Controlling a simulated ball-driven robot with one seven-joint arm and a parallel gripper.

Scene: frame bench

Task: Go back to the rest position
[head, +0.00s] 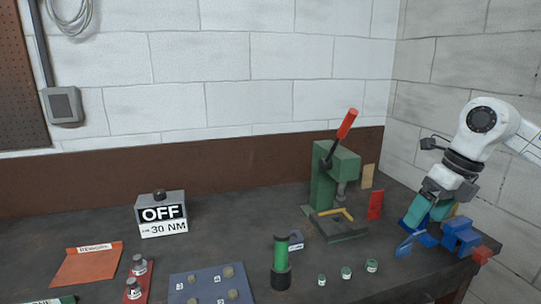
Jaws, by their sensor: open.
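My gripper (424,217) is at the right of the head view, at the end of my white arm. Its teal fingers point down and to the left, and it is open. The fingers are low over blue parts (460,236) at the right end of the bench. I cannot tell whether the fingers touch them, and part of the blue is hidden behind the hand. Nothing is clearly seen between the fingers.
A green press (323,190) with a red-tipped lever stands left of my gripper. A green cylinder (281,258), small jars (346,272), a blue board (207,288), an OFF box (161,214) and a rework tray (88,267) stand farther left. A block wall (450,70) rises behind.

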